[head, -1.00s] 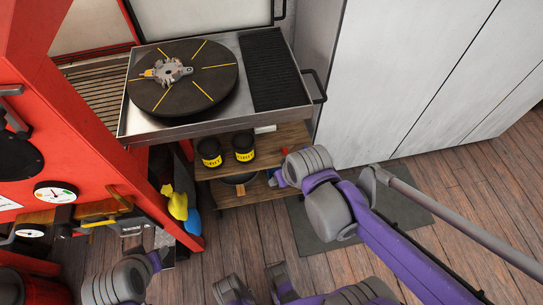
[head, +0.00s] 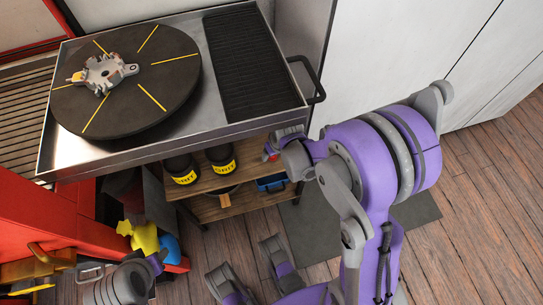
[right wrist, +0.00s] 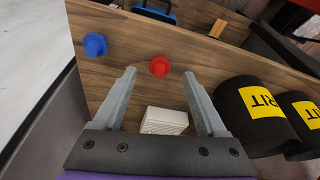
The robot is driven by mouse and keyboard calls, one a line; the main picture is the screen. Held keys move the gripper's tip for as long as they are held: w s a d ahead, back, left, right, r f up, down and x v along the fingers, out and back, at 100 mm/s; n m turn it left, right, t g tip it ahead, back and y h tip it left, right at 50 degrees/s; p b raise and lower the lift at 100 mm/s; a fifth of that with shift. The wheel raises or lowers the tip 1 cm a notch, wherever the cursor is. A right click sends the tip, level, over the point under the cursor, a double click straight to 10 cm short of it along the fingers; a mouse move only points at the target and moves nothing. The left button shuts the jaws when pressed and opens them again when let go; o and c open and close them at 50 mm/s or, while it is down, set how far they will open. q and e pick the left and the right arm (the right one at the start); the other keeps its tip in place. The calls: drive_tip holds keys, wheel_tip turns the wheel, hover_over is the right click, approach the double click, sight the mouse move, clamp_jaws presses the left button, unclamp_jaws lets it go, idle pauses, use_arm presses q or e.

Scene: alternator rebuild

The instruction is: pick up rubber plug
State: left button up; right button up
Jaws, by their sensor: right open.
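Two small plugs with flanged bases are on the wooden shelf in the right wrist view. The red plug (right wrist: 159,67) shows between the fingertips of my right gripper (right wrist: 159,73), slightly beyond them. The blue plug (right wrist: 95,44) is further left, outside the fingers. I cannot tell which one is rubber. My right gripper is open with nothing between its fingers. In the head view my right arm reaches to the upper shelf of the cart, where a bit of the red plug (head: 268,154) shows beside it; the fingers are hidden there. My left gripper is not clearly visible.
A white box (right wrist: 165,121) sits between the finger bases in the wrist view. Black cups with yellow labels (right wrist: 257,108) stand close on the right. Above the shelf in the head view is a metal tray (head: 125,147) with a turntable (head: 160,85) holding a metal part.

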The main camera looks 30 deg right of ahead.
drive_tip(key=x, duration=0.3)
drive_tip(key=shift+f+b, duration=0.2)
drive_tip(key=shift+b, duration=0.2)
drive_tip(key=shift+c, duration=0.3)
clamp_jaws()
